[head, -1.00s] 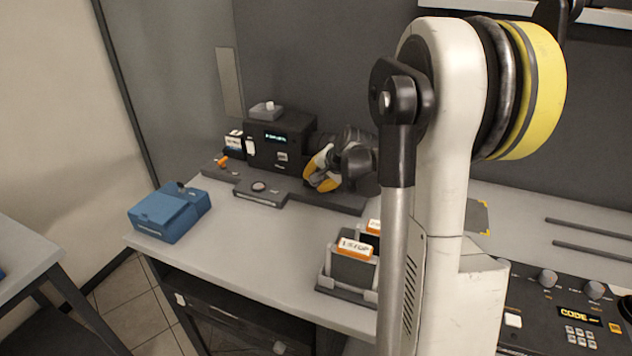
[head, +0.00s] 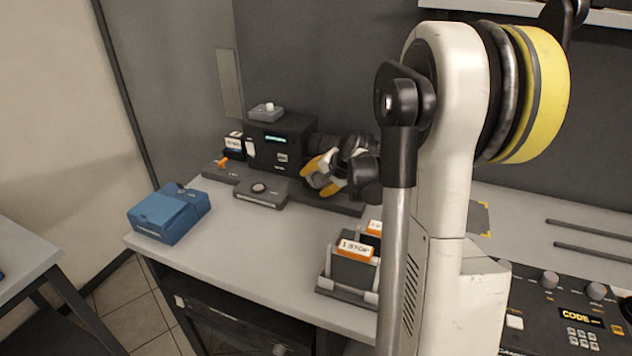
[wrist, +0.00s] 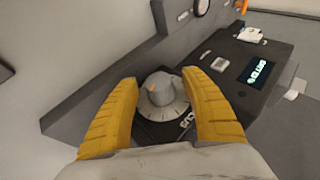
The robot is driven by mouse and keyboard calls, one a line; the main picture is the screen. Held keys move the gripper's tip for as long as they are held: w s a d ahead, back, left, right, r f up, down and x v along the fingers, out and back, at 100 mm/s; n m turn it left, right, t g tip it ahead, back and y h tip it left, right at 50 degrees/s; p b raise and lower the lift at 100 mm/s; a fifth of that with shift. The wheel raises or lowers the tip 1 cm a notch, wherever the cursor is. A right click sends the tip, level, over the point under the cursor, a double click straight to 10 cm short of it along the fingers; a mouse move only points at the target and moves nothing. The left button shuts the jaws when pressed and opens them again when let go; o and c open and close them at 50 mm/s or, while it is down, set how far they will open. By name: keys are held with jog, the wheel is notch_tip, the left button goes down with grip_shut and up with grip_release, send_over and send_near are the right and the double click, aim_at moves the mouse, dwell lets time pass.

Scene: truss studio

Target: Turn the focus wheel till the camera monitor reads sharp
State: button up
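The focus wheel (wrist: 160,97) is a grey round knob with a small orange mark, on a dark base with partly hidden lettering. In the head view my gripper (head: 324,176) is tilted beside the black camera body (head: 266,158) and hides the wheel. The camera monitor (head: 276,139) is lit cyan, and it also shows turned in the wrist view (wrist: 258,73); its text is too small to read surely.
A blue box (head: 165,217) sits at the bench's left edge. A low grey unit with a round dial (head: 260,192) is in front of the camera. A control panel (head: 570,312) is at right.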

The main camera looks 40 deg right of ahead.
jog(key=v, duration=1.2)
jog(key=s+a+n+g, duration=0.1)
jog(key=s+a+n, duration=0.25)
jog(key=a, duration=0.65)
jog(key=s+a+n, duration=0.2)
jog(key=a+n, duration=0.2)
jog(key=a, duration=0.5)
jog(key=s+a+f+n, duration=0.2)
jog(key=s+a+n, duration=0.4)
jog(key=s+a, duration=0.3)
jog(key=shift+s+a+g, duration=0.4)
jog(key=shift+s, duration=0.2)
jog(key=shift+f+n, duration=0.2)
jog(key=shift+n, duration=0.05)
